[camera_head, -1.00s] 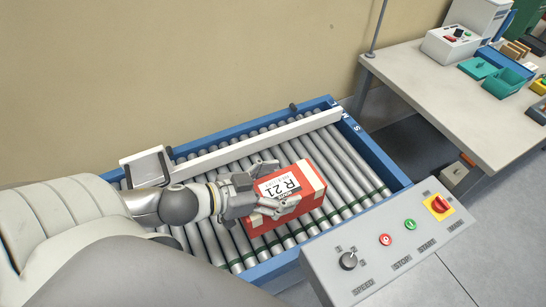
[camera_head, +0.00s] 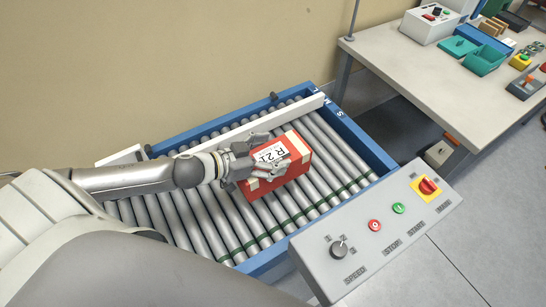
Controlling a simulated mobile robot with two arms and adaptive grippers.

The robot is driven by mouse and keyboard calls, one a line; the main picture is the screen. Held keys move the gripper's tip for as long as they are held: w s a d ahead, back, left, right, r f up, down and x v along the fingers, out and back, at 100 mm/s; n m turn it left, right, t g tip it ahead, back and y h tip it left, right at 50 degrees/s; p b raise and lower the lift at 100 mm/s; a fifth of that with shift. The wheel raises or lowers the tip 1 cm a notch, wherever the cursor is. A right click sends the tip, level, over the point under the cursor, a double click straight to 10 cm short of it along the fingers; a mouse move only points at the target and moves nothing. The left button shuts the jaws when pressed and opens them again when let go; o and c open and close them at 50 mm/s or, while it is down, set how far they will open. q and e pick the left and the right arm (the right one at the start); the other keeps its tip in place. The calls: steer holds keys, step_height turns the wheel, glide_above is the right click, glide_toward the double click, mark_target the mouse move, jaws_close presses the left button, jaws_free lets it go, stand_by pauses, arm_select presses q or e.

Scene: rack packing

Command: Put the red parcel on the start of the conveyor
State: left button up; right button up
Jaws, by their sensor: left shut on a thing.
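The red parcel (camera_head: 297,157) has a white label reading "R 21" and pale tape bands on its ends. My left gripper (camera_head: 270,158) is shut on it, with fingers along its two long sides and partly over the label. The parcel is over the grey rollers of the conveyor (camera_head: 335,147), which has a blue frame. I cannot tell whether its underside touches the rollers. My right gripper is not in view.
A grey control panel (camera_head: 375,240) with a knob and red, green and yellow-backed switches stands at the conveyor's near right. A white guide rail (camera_head: 225,133) runs along the far side. A table (camera_head: 430,90) with teal bins is at upper right.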

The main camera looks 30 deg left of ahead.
arm_select(q)
steer(key=w+f, duration=0.1)
steer(key=f, duration=0.1)
steer(key=w+a+f, duration=0.1)
steer(key=w, duration=0.1)
steer(key=w+f, duration=0.1)
steer(key=f, duration=0.1)
steer(key=shift+w+a+f, duration=0.25)
steer(key=shift+a+f, duration=0.05)
steer(key=shift+f, duration=1.55)
steer(key=o, duration=1.8)
steer(key=shift+s+f, duration=0.1)
steer(key=shift+f, duration=0.1)
steer(key=shift+o, duration=0.2)
steer(key=shift+r, duration=0.2)
steer(key=shift+s+a, duration=0.15)
steer(key=shift+s, duration=0.15)
steer(key=v, duration=1.1)
steer(key=shift+s+r, duration=0.1)
steer(key=shift+r, duration=0.05)
